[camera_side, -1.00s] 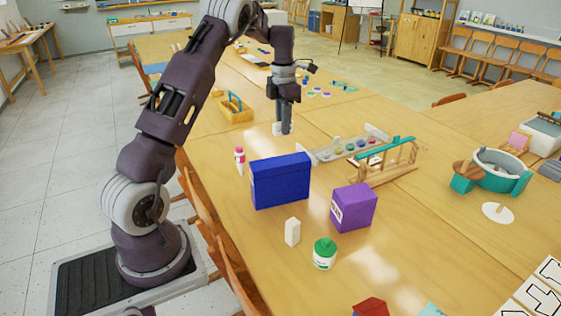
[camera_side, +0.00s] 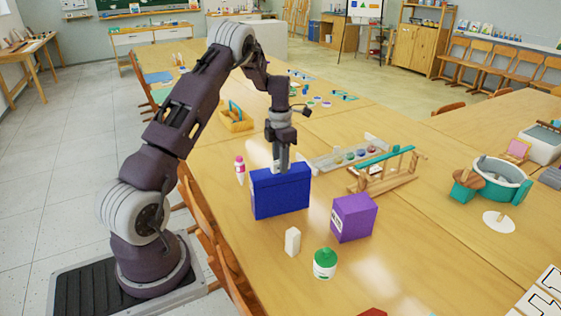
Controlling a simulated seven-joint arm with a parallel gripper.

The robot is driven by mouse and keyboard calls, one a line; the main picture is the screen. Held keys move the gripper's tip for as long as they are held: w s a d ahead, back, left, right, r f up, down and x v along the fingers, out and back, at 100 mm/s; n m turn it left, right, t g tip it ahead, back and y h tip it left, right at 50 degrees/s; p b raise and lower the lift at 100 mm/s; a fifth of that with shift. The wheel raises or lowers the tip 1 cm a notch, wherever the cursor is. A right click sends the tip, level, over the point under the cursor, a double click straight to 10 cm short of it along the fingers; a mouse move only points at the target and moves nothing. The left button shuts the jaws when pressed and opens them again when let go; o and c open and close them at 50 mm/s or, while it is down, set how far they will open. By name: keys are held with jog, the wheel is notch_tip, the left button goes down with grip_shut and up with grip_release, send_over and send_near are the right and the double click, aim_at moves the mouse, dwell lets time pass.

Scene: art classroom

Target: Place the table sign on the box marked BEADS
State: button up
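My gripper (camera_side: 281,168) points down just above or behind the far top edge of a blue box (camera_side: 282,195). A small pale piece shows at its fingertips and cannot be made out; it may be the table sign. The fingers are too small and partly hidden to tell open from shut. A purple box (camera_side: 353,218) with a pale label on its left face stands right of the blue box. The blue box has a label on its left side. I cannot read either label, so I cannot tell which box says BEADS.
A white upright block (camera_side: 292,241) and a green-lidded jar (camera_side: 325,263) stand in front of the boxes. A pink-and-white bottle (camera_side: 240,170) stands left of the blue box. A paint tray (camera_side: 350,157) and wooden rack (camera_side: 385,170) lie behind right.

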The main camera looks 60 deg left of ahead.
jog(key=shift+o, duration=0.5)
notch_tip(320, 180, up, 12)
jog(key=s+d+r+m+t, duration=0.1)
jog(key=s+d+r+m, duration=0.2)
jog(key=d+r+m, duration=0.5)
jog(key=s+d+r+m+t, duration=0.25)
jog(key=d+r+m, duration=0.3)
jog(key=d, duration=0.35)
jog(key=s+d+f+m+t, duration=0.1)
jog(key=s+d+m, duration=0.6)
jog(key=s+m, duration=0.3)
jog(key=s+d+f+m+t, duration=0.1)
jog(key=s+d+f+m, duration=0.1)
jog(key=s+d+m, duration=0.5)
jog(key=s+m, duration=0.3)
jog(key=m, duration=0.2)
